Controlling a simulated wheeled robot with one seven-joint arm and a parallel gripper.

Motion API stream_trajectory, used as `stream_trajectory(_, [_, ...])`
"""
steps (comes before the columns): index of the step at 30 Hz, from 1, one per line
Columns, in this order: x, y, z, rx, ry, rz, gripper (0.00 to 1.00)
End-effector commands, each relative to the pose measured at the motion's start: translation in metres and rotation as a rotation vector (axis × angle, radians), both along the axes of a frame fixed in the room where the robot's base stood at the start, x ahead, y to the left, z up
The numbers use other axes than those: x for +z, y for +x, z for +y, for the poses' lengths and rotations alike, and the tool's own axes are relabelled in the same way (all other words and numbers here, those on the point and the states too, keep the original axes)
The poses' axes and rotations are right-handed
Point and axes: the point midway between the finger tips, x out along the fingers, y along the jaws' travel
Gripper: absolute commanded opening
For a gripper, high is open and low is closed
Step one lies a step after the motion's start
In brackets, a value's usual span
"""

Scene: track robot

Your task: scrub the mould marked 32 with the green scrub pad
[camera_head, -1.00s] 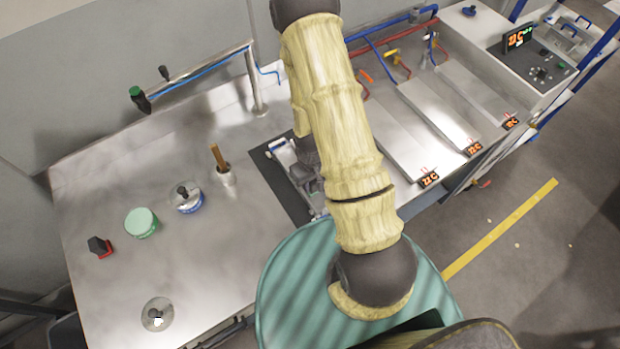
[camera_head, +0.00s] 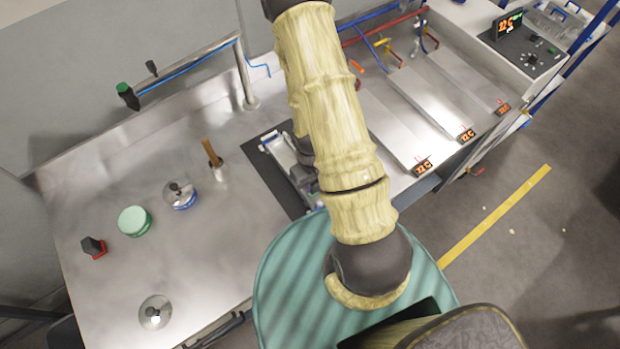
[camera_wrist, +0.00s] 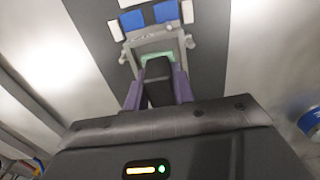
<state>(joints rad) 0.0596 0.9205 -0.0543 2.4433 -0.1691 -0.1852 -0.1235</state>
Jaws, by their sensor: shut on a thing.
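In the wrist view my gripper (camera_wrist: 157,88) is shut on a dark block between its two purple-grey fingers. A green edge, apparently the green scrub pad (camera_wrist: 157,58), shows just past the fingertips, at the block's far end. It lies over or against a metal frame, apparently the mould (camera_wrist: 140,47), on a dark mat (camera_wrist: 95,30). Whether pad and mould touch is unclear. No number 32 is readable. In the head view the mould (camera_head: 278,149) shows on the mat, partly hidden by my arm and gripper.
The steel bench holds a wooden-handled tool in a cup (camera_head: 212,155), a blue-based lidded pot (camera_head: 180,194), a green round tub (camera_head: 134,221), a red-based dark knob (camera_head: 93,247) and a round lid (camera_head: 155,312). Bare steel lies between.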

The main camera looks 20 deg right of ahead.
Motion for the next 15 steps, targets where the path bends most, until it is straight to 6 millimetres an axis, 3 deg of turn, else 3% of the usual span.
stream_trajectory(5, [-0.0013,-0.0098,-0.0015,0.000,0.000,0.005,0.07])
stream_trajectory(15, [-0.0014,-0.0109,-0.0014,0.000,0.000,0.008,0.07])
